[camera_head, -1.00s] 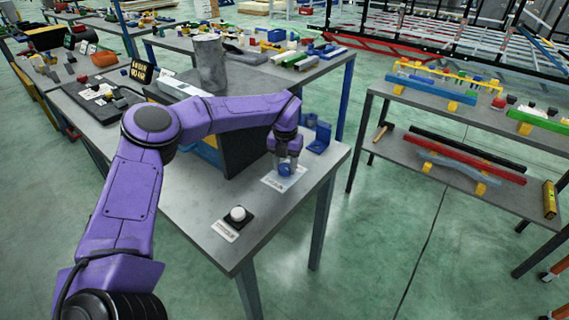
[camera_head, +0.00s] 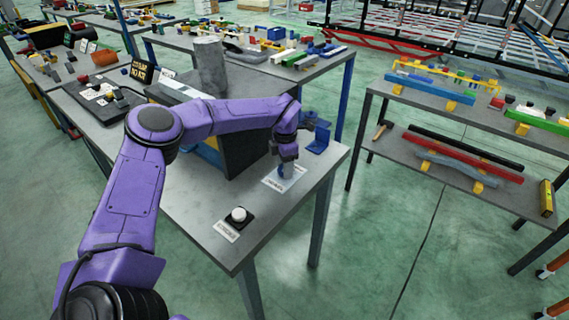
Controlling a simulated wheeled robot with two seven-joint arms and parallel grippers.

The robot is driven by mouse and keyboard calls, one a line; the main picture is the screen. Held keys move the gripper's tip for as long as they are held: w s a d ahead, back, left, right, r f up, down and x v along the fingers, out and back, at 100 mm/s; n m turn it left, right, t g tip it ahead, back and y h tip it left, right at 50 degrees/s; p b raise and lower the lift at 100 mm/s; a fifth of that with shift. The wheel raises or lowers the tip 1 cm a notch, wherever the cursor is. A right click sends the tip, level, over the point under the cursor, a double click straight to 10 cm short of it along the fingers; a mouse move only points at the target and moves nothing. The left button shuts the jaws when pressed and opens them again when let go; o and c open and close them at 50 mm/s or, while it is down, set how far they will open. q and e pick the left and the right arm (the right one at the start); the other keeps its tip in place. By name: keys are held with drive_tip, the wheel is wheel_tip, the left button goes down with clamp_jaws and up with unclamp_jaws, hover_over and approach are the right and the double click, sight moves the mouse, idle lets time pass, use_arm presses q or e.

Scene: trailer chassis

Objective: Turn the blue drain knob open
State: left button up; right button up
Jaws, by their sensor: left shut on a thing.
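The blue drain knob (camera_head: 282,172) sits on a pale labelled plate (camera_head: 272,183) near the right edge of the metal table. My left gripper (camera_head: 284,161) reaches down over the knob from above and is shut on it. The fingers partly cover the knob, so how far it is turned is hard to tell. My right gripper is not in view.
A white push button (camera_head: 238,214) on a black base stands near the table's front corner. A blue bracket (camera_head: 320,138) stands just behind my left gripper. A dark box (camera_head: 245,150) and a grey cylinder (camera_head: 209,66) are behind my arm.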

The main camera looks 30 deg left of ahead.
use_arm(q)
drive_tip(key=shift+m, duration=1.2)
drive_tip(key=shift+p, duration=0.3)
drive_tip(key=o, duration=1.1)
drive_tip(key=shift+c, duration=0.2)
wheel_tip(320, 180, up, 10)
drive_tip(key=b, duration=0.2)
drive_tip(key=shift+r, duration=0.25)
